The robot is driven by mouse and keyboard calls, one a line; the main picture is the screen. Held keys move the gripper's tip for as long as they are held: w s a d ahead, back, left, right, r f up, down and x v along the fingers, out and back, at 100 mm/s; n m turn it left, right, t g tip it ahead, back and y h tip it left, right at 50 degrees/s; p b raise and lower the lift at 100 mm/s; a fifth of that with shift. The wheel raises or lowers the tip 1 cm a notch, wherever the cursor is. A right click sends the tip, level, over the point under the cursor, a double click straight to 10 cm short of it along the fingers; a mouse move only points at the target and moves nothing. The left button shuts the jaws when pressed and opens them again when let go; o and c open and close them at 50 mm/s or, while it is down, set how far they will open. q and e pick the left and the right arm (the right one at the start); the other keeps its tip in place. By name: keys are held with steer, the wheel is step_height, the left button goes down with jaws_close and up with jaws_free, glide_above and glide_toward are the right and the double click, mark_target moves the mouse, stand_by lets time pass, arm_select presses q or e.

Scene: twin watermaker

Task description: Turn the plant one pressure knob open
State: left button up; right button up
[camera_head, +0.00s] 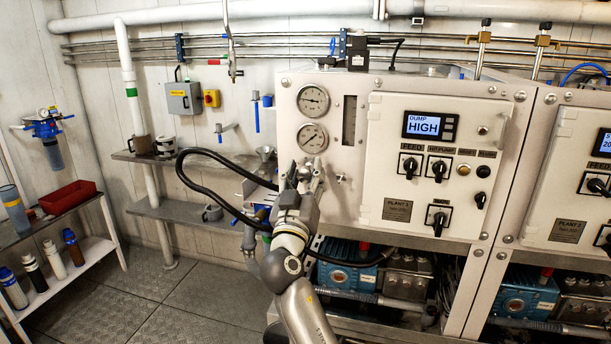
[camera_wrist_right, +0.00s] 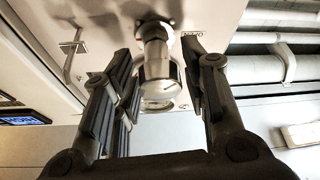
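The Plant 1 panel (camera_head: 397,196) has a display reading DUMP HIGH. My right gripper (camera_head: 303,175) is raised in front of the cabinet face, left of this panel and below the two round gauges. In the right wrist view, a silver cylindrical knob (camera_wrist_right: 157,62) sticks out from the cabinet face between the two dark fingers of my right gripper (camera_wrist_right: 162,75). The fingers are open, with visible gaps on both sides of the knob. In the head view the gripper hides the knob. How far the knob is turned cannot be read. My left gripper is not in view.
A small valve handle (camera_head: 341,178) sits just right of the gripper; a T-shaped handle (camera_wrist_right: 73,47) shows in the wrist view. A black hose (camera_head: 215,205) loops left of my arm. Blue pumps (camera_head: 345,268) are below. The floor (camera_head: 135,285) at left is clear.

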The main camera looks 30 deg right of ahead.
steer(key=shift+o, duration=0.4)
steer(key=shift+s+a+f, duration=0.1)
steer(key=v, duration=1.1)
steer(key=shift+s+a, duration=0.2)
steer(key=shift+s, duration=0.1)
steer(key=shift+f, duration=0.1)
